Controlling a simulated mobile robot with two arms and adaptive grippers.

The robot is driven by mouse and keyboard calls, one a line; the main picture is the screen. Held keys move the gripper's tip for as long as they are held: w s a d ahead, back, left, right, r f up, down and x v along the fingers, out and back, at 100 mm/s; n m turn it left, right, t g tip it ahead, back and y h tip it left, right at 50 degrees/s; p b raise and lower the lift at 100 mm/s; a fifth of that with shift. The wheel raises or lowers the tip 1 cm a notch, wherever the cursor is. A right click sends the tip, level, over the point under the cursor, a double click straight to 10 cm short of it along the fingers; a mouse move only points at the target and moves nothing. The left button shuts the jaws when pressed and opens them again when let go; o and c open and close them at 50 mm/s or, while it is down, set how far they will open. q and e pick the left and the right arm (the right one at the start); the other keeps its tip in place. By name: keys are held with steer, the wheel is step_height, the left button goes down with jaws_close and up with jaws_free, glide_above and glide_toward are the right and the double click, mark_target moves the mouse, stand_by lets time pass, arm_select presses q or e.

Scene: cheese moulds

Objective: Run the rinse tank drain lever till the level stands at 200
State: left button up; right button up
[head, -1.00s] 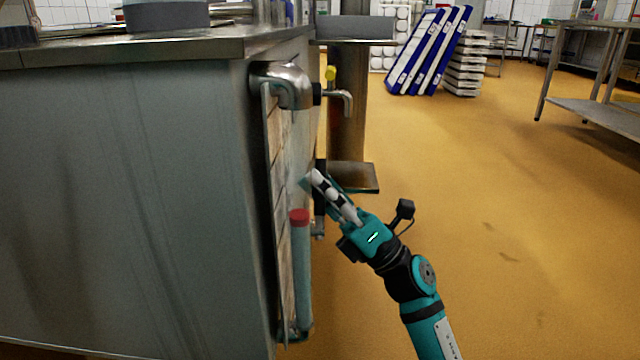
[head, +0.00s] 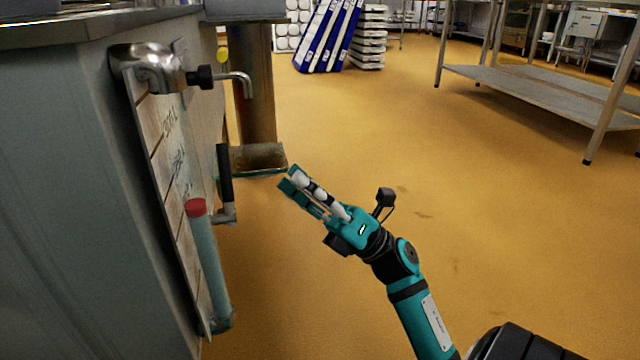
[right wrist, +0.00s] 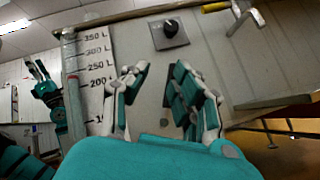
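The drain lever (head: 225,174) has a black upright handle on a steel elbow low on the tank's side. The rinse tank (head: 70,190) fills the left. Its gauge tube (head: 209,262) has a red top and blue-green below. In the right wrist view the scale plate (right wrist: 97,70) reads 350 L downward; the red part of the tube (right wrist: 72,76) is between 250 and 200, exact level unclear. My right gripper (head: 287,178) is open and empty, right of the lever and apart from it. My left gripper (right wrist: 36,68) seems to show small at the left.
A steel pipe with a bent spout (head: 240,82) juts out above the lever. A brown column with a foot plate (head: 258,157) stands behind it. A steel rack (head: 530,85) stands far right. Blue and white panels (head: 328,35) lean at the back. The yellow floor (head: 400,160) is clear.

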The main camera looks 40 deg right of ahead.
steer(key=shift+s+d, duration=0.95)
steer(key=shift+s, duration=0.1)
steer(key=shift+o, duration=0.3)
stand_by(2.1)
